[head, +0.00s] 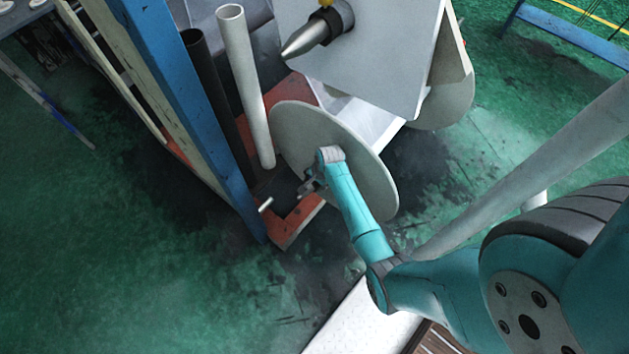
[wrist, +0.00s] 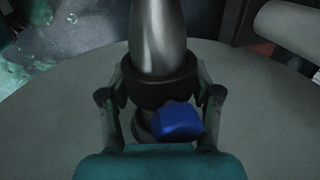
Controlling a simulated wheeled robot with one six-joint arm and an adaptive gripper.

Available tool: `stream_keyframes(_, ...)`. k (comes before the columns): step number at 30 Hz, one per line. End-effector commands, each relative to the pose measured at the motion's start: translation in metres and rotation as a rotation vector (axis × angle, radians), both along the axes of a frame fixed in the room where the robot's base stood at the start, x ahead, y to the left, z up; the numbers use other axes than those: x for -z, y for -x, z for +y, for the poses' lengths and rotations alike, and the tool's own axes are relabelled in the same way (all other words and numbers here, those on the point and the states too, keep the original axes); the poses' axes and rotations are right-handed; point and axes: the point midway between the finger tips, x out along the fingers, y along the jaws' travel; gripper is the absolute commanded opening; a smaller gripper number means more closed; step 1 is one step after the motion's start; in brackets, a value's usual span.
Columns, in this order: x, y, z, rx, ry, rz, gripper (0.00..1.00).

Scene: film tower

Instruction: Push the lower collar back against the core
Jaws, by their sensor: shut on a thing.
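In the wrist view, the lower collar (wrist: 160,92) is a dark ring around a shiny metal shaft (wrist: 158,40). A blue knob (wrist: 178,121) sits on its near side. My gripper (wrist: 160,98) has one finger on each side of the collar and is shut on it. In the head view, my gripper (head: 312,186) is in front of a large pale disc (head: 365,180), toward its left side. A small metal tip (head: 266,204) shows left of the gripper. The collar is hidden there by my arm and gripper. I cannot make out the core separately.
Above is a pale panel (head: 375,60) with a metal cone (head: 315,30). A white tube (head: 245,85) and a black tube (head: 215,95) stand left of the disc. A blue post (head: 190,110) stands further left. The green floor (head: 110,230) at the left is mostly clear.

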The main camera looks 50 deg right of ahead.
Motion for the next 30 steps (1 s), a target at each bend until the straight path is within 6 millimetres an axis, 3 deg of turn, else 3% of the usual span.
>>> stream_keyframes(1,0.001,0.001,0.000,0.000,-0.001,0.002,0.30)
stream_keyframes(4,0.001,0.001,0.001,0.000,-0.001,0.003,0.07)
stream_keyframes(30,0.001,0.001,-0.018,0.001,0.000,0.003,0.07)
